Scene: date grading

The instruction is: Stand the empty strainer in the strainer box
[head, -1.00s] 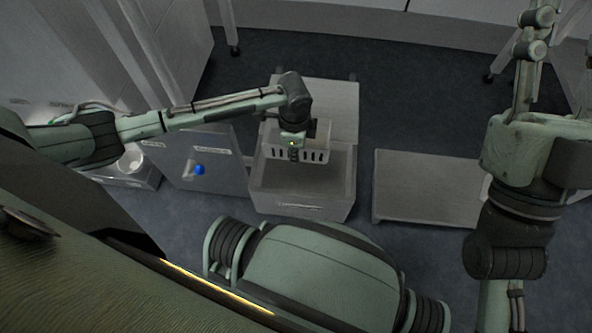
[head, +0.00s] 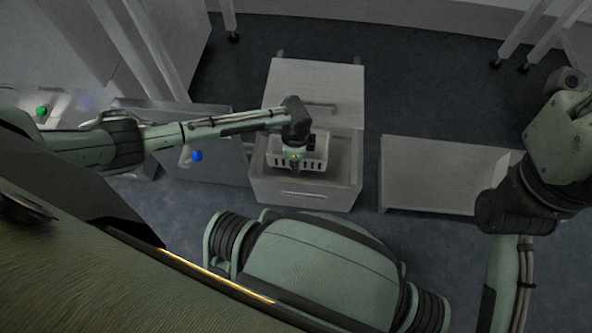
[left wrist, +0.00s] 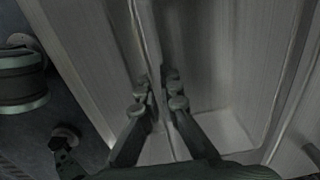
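The strainer (head: 315,162) is a pale grey basket with a row of slots along its near side. Whether the strainer touches the box floor I cannot tell. My left gripper (head: 295,166) is at the strainer's near side and hides part of it. In the left wrist view the two fingers (left wrist: 160,88) close on a thin pale wall. My right gripper is outside the frames.
A grey panel with a blue knob (head: 196,156) is to the left. Dark floor lies open at the back right.

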